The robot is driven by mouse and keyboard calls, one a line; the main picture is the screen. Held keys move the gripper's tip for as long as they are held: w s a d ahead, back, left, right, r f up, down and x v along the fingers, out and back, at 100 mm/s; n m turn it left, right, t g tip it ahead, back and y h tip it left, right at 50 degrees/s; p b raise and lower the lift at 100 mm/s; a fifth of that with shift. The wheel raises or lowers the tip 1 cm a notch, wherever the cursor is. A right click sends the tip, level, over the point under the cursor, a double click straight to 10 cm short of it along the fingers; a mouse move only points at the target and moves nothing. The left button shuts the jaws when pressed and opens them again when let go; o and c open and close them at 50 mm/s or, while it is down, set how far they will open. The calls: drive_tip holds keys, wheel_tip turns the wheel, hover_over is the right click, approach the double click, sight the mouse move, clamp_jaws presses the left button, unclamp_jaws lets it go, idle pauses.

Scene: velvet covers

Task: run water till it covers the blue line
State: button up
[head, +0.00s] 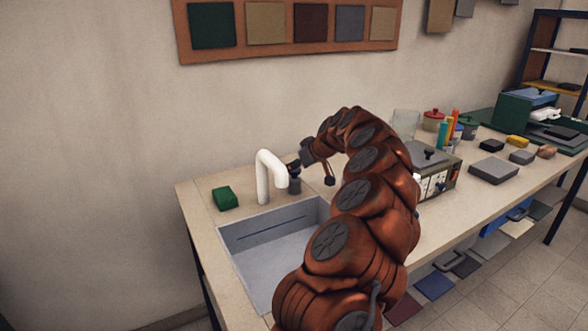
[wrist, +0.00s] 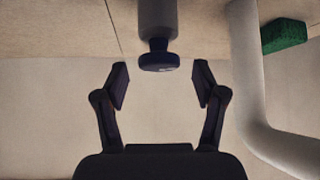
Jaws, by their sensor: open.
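The grey sink basin (head: 268,264) is set in the counter, with a dark blue line (head: 270,236) along its back inner wall. No water shows in the basin or under the white spout (head: 263,178). A short grey tap post (head: 294,186) stands right of the spout. In the wrist view its dark round knob (wrist: 158,62) lies between the fingers of my gripper (wrist: 160,86). My gripper is open, with a gap on each side of the knob. In the head view my gripper is beside the post, and my arm hides the basin's right part.
A green sponge (head: 223,198) lies left of the spout. Right of my arm stand a metal box with dials (head: 436,180), a clear container (head: 405,124) and a red-lidded pot (head: 433,120). The counter's left end is mostly clear.

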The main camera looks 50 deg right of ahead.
drive_tip(key=shift+x, duration=1.2)
drive_tip(key=c, duration=1.2)
drive_tip(key=shift+o, duration=0.2)
